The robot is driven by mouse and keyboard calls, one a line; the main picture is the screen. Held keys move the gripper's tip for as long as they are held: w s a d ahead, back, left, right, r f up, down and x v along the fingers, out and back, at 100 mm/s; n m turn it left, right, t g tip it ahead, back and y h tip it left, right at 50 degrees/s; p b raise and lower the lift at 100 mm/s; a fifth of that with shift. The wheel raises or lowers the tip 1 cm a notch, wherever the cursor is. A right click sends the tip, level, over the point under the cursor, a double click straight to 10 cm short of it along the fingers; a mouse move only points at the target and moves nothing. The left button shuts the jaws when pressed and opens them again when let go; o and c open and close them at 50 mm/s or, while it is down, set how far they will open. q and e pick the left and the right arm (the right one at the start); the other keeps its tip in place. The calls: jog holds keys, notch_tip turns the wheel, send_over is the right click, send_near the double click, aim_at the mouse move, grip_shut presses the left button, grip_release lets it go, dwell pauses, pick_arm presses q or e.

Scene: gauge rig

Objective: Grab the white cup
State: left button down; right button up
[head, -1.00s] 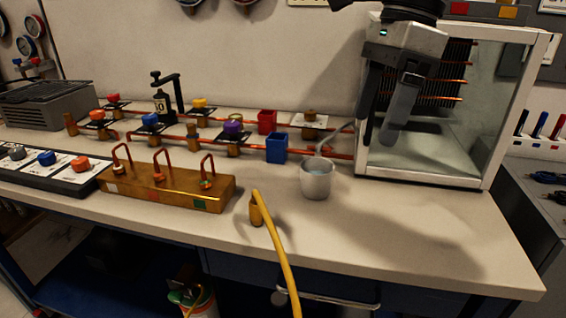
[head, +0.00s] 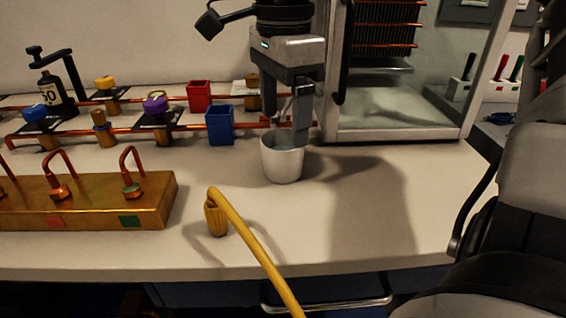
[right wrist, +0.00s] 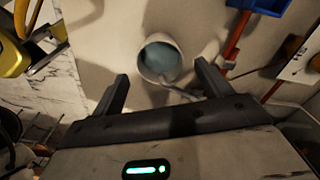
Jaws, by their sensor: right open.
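The white cup (head: 282,163) stands upright on the pale bench top, with a bluish liquid or inside surface showing in it. It also shows in the right wrist view (right wrist: 146,66), just ahead of the fingertips. My right gripper (head: 286,122) points down above the cup, its fingers near the rim in the head view. It is open and empty; in the right wrist view its two fingers (right wrist: 160,80) stand apart with the cup beyond them. Whether a finger touches the rim cannot be told. My left gripper is in neither view.
A glass-fronted case (head: 400,128) stands behind and right of the cup. A blue box (head: 219,125) and a red box (head: 199,96) are left of it. A yellow hose (head: 250,240) rises in front, beside a brass block (head: 90,210). The bench right of the cup is clear.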

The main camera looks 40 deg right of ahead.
aim_at(283, 143)
notch_tip(283, 143, down, 5)
jog(key=shift+f+b, duration=0.1)
jog(key=shift+b, duration=0.6)
jog(key=shift+f, duration=0.1)
jog(key=c, duration=1)
jog(key=shift+c, duration=0.7)
